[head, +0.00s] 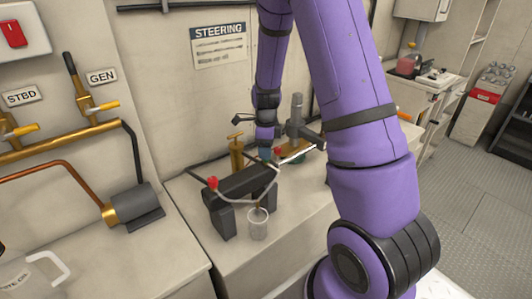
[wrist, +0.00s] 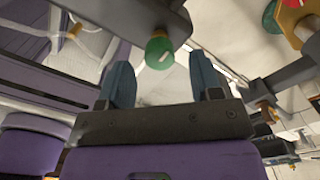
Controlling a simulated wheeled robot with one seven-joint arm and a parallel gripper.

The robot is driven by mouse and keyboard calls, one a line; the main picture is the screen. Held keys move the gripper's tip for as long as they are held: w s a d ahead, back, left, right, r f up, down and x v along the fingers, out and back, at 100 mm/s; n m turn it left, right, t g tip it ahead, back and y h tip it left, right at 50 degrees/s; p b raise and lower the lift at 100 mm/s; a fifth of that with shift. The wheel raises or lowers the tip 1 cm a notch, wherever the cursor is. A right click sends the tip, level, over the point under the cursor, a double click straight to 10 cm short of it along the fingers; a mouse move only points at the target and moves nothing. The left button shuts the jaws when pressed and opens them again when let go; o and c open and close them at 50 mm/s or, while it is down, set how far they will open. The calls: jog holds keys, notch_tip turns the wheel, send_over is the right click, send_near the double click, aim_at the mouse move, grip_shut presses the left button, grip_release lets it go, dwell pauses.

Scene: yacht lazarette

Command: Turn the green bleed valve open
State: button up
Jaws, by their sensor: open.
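The green bleed valve knob (wrist: 159,52) shows in the wrist view, rounded and green, under a dark grey block (wrist: 140,18). My gripper (wrist: 161,68) is open, with its two dark blue fingers on either side of the knob in the picture. Gaps show between the knob and both fingers, and I cannot tell how deep it sits between them. In the head view my gripper (head: 265,153) is low over the steering unit (head: 240,188). There the green knob cannot be told clearly from my fingertips, and the valve's turn position is not clear.
A clear cup (head: 258,224) with a tube stands in front of the unit. A red knob (head: 213,183) is at its left end, and a brass fitting (head: 237,155) stands behind. A grey post (head: 297,118) rises close to the right of my gripper. The floor at right is clear.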

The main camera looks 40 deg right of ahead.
jog(key=shift+f, duration=1.05)
jog(key=c, duration=0.9)
